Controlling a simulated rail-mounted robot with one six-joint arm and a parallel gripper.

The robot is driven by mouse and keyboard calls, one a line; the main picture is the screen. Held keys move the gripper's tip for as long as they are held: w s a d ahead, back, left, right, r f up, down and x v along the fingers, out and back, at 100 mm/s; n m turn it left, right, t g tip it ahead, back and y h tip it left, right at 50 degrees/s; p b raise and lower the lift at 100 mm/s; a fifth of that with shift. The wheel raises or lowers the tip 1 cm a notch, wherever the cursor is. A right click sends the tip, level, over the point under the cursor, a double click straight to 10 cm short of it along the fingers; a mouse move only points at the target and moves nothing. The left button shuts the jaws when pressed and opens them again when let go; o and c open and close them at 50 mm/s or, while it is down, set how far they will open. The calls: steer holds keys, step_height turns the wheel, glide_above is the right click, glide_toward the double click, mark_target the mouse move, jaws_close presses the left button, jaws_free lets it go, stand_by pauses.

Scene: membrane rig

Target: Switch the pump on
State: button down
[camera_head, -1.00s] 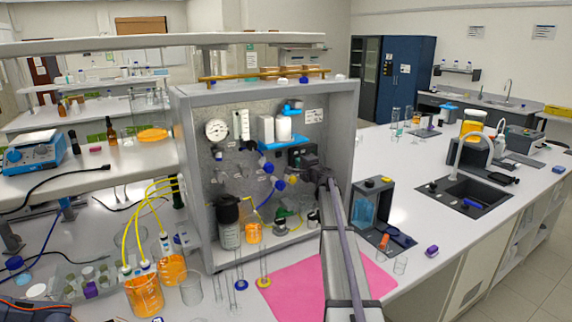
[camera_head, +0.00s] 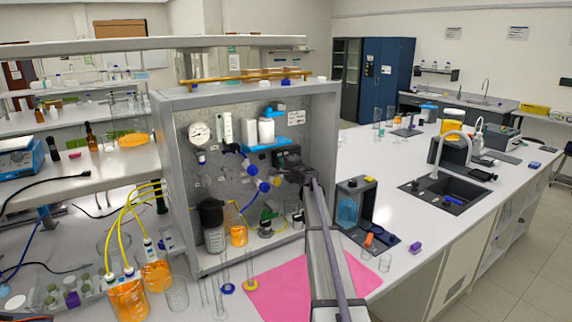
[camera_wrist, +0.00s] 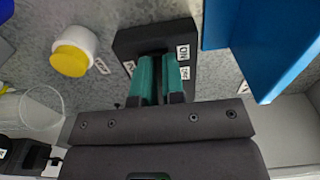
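The pump's switch box looks like a black block (camera_wrist: 126,45) with small ON and OFF labels (camera_wrist: 184,62) on its right side in the wrist view. In the head view the black box (camera_head: 286,157) sits on the rig's grey back panel, below a blue shelf. My gripper (camera_wrist: 158,62) has two teal fingers close together with a narrow dark gap, their tips right at the box's dark recess. Any switch lever there is hidden by the fingers. In the head view my gripper (camera_head: 294,175) is dark and small in front of the box.
Below are blue-knobbed valves (camera_head: 264,186), a dark-capped bottle (camera_head: 212,225) and an orange-filled bottle (camera_head: 238,236). The rig frame's right wall (camera_head: 322,140) stands beside my arm.

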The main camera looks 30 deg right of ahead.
steer(key=shift+w+a+r, duration=0.1)
steer(key=shift+w+a, duration=0.3)
steer(key=s, duration=1.4)
steer(key=shift+s+d, duration=0.2)
steer(key=shift+s, duration=0.2)
